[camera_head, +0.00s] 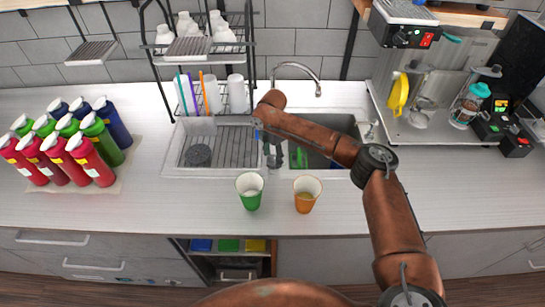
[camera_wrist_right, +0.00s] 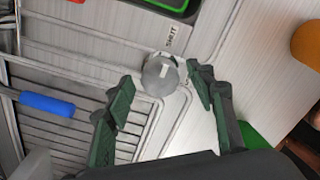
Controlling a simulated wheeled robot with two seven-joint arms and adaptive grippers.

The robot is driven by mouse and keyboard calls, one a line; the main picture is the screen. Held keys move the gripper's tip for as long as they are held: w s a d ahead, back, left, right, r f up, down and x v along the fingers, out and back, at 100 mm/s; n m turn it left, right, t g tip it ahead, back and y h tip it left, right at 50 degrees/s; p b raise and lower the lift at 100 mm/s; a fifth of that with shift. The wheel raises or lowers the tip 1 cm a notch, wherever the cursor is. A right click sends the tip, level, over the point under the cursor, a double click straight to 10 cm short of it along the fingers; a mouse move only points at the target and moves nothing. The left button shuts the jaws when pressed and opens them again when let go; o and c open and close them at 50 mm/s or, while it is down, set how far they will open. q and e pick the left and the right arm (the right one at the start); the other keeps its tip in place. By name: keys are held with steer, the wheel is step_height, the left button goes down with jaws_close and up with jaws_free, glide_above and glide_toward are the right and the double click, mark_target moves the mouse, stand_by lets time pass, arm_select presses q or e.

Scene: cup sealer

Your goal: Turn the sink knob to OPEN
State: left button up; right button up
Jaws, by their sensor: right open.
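The sink knob (camera_wrist_right: 160,75) is a round grey metal disc with a pale mark on its face, in the right wrist view. The word SHUT is printed beside it. My right gripper (camera_wrist_right: 160,84) is open, with one dark green finger on either side of the knob; I cannot tell whether they touch it. In the head view my right gripper (camera_head: 272,155) points down at the strip between the two sink basins and hides the knob. The faucet (camera_head: 299,70) rises behind the sink. My left gripper is not in view.
A green cup (camera_head: 250,191) and an orange cup (camera_head: 306,195) stand on the counter in front of the sink. A wire drain rack (camera_head: 222,145) fills the left basin. Several coloured bottles (camera_head: 90,160) stand at left. The counter between bottles and sink is clear.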

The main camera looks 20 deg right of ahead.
steer(key=c, duration=1.2)
steer(key=shift+o, duration=0.2)
steer(key=shift+m+p, duration=0.3)
steer(key=shift+p, duration=0.25)
steer(key=m+p, duration=1)
steer(key=p, duration=0.4)
steer(key=shift+r+m+p, duration=0.15)
steer(key=shift+m+p, duration=0.15)
steer(key=shift+m, duration=0.1)
steer(key=m+p, duration=0.2)
steer(key=m, duration=0.1)
steer(key=shift+p, duration=0.3)
steer(key=shift+m+p, duration=0.95)
steer(key=shift+m, duration=0.85)
steer(key=o, duration=1.2)
steer(key=shift+f, duration=0.2)
steer(key=shift+c, duration=0.2)
